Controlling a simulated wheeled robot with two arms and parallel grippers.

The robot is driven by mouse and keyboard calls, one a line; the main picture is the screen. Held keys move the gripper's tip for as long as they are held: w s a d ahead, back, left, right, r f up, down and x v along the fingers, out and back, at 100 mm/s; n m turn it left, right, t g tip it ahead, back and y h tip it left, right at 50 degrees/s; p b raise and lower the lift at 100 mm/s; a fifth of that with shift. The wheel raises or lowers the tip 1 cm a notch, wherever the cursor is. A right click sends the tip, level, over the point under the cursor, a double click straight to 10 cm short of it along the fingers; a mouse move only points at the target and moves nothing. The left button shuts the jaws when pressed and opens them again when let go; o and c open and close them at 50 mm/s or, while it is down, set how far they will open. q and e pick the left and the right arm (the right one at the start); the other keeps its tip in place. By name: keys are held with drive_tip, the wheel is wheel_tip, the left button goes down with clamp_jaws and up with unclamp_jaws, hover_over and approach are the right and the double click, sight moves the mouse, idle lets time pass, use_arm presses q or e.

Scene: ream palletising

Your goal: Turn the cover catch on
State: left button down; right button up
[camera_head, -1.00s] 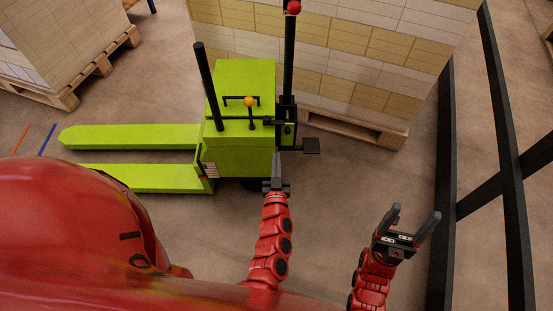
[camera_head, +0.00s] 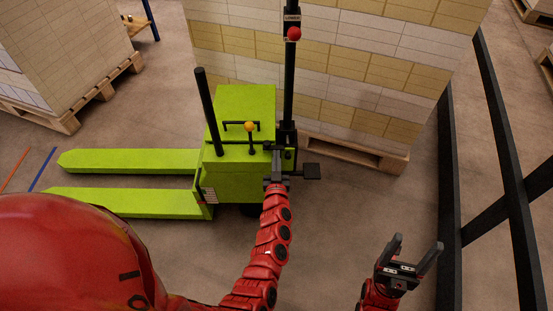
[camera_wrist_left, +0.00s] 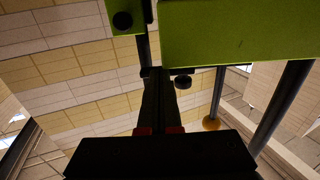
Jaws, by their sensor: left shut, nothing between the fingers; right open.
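The lime-green pallet truck (camera_head: 240,107) stands ahead of me, its forks (camera_head: 130,162) pointing left. My left gripper (camera_head: 274,150) is at the truck's near right edge, beside the black mast, with its fingers shut and empty. In the left wrist view the shut fingers (camera_wrist_left: 158,100) point up toward the green body (camera_wrist_left: 240,32). A round black knob (camera_wrist_left: 183,82) shows just right of the fingertips, and a second dark disc (camera_wrist_left: 122,20) sits on green at upper left. I cannot tell which part is the cover catch, or whether the fingers touch anything. My right gripper (camera_head: 418,243) is open, low at right.
An orange-balled lever (camera_head: 249,126) and a black post (camera_head: 208,110) stand on the truck; a red ball (camera_head: 294,34) is on its mast. A stacked pallet (camera_head: 355,153) is close behind. A black frame (camera_head: 495,120) borders the right. Floor is clear between truck and frame.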

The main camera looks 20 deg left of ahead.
use_arm(q)
drive_tip(key=shift+d+n+y+p, duration=0.1)
drive_tip(key=shift+n+y+p, duration=0.2)
drive_tip(key=shift+y+p, duration=0.1)
